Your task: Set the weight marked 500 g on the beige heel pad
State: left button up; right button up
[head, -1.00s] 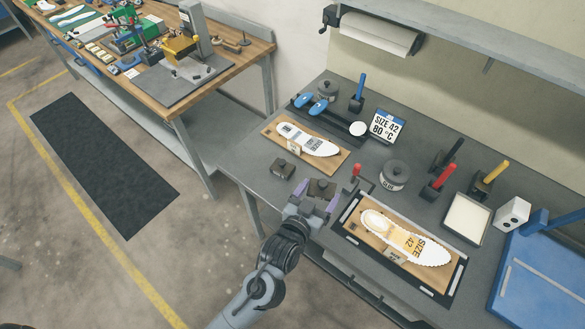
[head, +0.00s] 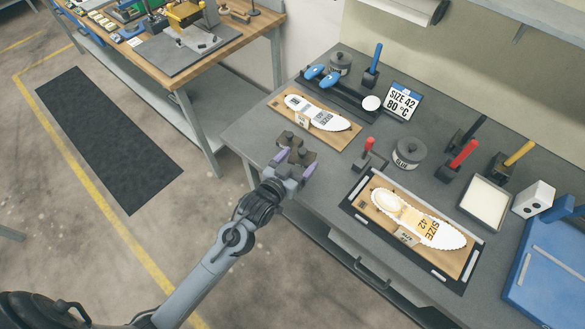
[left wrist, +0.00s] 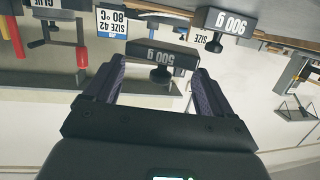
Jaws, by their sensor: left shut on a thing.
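My left gripper (head: 291,168) is shut on a dark block weight (head: 304,157), close above or at the bench's front left edge; I cannot tell the clearance. In the left wrist view this held weight (left wrist: 163,56) sits between the fingers, its label upside down and seeming to read 500 g. A second similar weight (head: 290,139) stands just behind it; it shows in the left wrist view (left wrist: 228,22) with an upside-down label. The beige heel pad (head: 388,200) is on the white size 42 insole (head: 440,234), to the right of the gripper. My right gripper is not in view.
The insole lies on a wooden board in a black frame (head: 352,208). Another insole board (head: 340,138) lies farther back.

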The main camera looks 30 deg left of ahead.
pick_arm(q)
jog(key=shift+w+a+f, duration=0.1)
jog(key=shift+a+f, duration=0.35)
jog(key=shift+a, duration=0.35)
jog(key=shift+f+b, duration=0.5)
jog(key=shift+f, duration=1.45)
jog(key=shift+f, duration=0.15)
jog(key=o, duration=1.4)
jog(key=shift+f, duration=0.1)
jog(key=shift+s+r, duration=0.2)
jog(key=shift+s, duration=0.05)
jog(key=s+g, duration=0.2)
jog(key=s, duration=0.4)
jog(key=s+d+g+p, duration=0.1)
jog(key=s+g, duration=0.1)
jog(key=s, duration=0.4)
jog(key=s+f+g, duration=0.1)
jog(key=s+g, duration=0.1)
jog(key=s, duration=0.3)
jog(key=shift+s+d+m+g, duration=0.15)
jog(key=shift+s+m+g, duration=0.15)
jog(key=shift+s+g, duration=0.1)
jog(key=s+g, duration=0.2)
jog(key=s, duration=0.2)
jog(key=s+g, duration=0.3)
jog(key=s, duration=0.2)
jog(key=shift+s+m, duration=0.15)
jog(key=shift+m, duration=0.25)
jog(key=shift+c, duration=1)
